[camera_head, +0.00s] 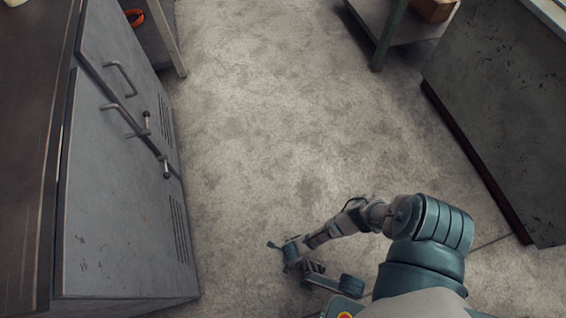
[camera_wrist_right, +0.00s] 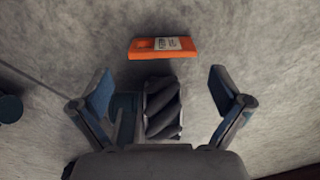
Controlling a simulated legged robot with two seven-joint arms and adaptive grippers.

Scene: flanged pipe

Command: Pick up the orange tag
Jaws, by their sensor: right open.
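The orange tag (camera_wrist_right: 163,47) shows in the right wrist view, near the top middle. It is a flat orange piece with a pale printed label, and it appears to lie on the grey floor. My right gripper (camera_wrist_right: 160,80) is open, with its two fingers spread wide and nothing held between them. The tag is apart from the fingers, beyond their tips. In the head view, my right arm reaches left from the lower right, with its gripper (camera_head: 291,250) low over the floor. I cannot make out the tag there. My left gripper is not in view.
A grey metal cabinet (camera_head: 120,170) with handles stands at the left. A dark cabinet (camera_head: 505,110) stands at the right, and a shelf unit (camera_head: 400,25) at the top right. A dark ribbed part (camera_wrist_right: 162,108) shows between the fingers. The middle floor (camera_head: 270,120) is clear.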

